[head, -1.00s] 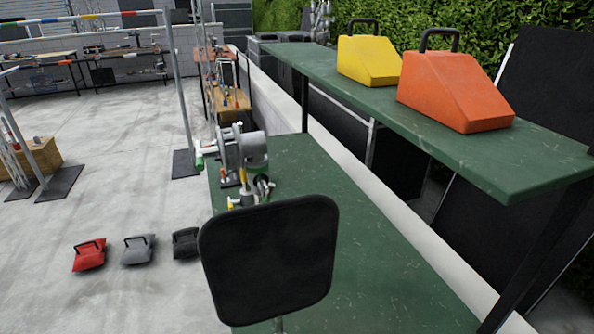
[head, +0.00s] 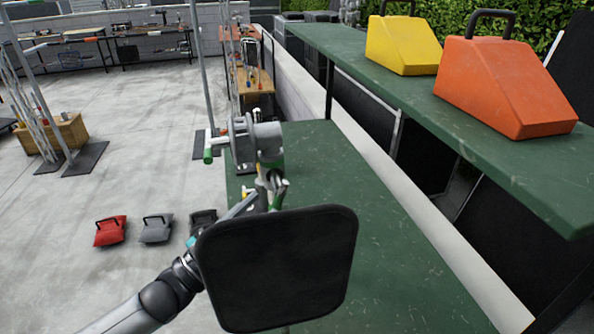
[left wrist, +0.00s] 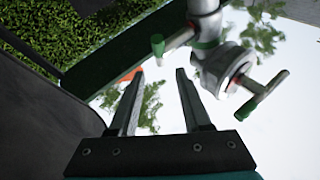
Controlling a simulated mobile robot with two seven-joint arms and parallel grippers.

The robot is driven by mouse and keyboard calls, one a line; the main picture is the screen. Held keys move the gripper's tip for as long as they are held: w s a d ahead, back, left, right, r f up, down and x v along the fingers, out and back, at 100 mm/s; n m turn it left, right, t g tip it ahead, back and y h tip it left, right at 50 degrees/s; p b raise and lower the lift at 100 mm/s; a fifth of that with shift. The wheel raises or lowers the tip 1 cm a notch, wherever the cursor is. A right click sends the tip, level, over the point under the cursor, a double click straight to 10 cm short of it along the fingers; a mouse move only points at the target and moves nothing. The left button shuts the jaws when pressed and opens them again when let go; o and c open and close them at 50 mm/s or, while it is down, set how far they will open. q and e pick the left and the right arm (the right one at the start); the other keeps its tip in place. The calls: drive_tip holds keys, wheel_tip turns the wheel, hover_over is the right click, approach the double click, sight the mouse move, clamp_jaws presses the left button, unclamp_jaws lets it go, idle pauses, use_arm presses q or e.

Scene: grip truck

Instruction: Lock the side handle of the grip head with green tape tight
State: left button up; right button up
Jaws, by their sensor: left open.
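My left gripper (head: 255,196) is just below the grip head, partly hidden by a black panel. In its wrist view the gripper (left wrist: 160,74) is open and empty, its tips apart from the handles.
A raised green shelf (head: 480,130) holds a yellow wedge (head: 403,45) and an orange wedge (head: 505,88). Small bags, including a red one (head: 110,231), lie on the open floor at left.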

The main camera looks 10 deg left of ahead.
sight(288, 182)
use_arm(q)
drive_tip(key=p+x, duration=0.1)
drive_tip(key=x, duration=0.9)
drive_tip(key=shift+w+d, duration=0.15)
clamp_jaws()
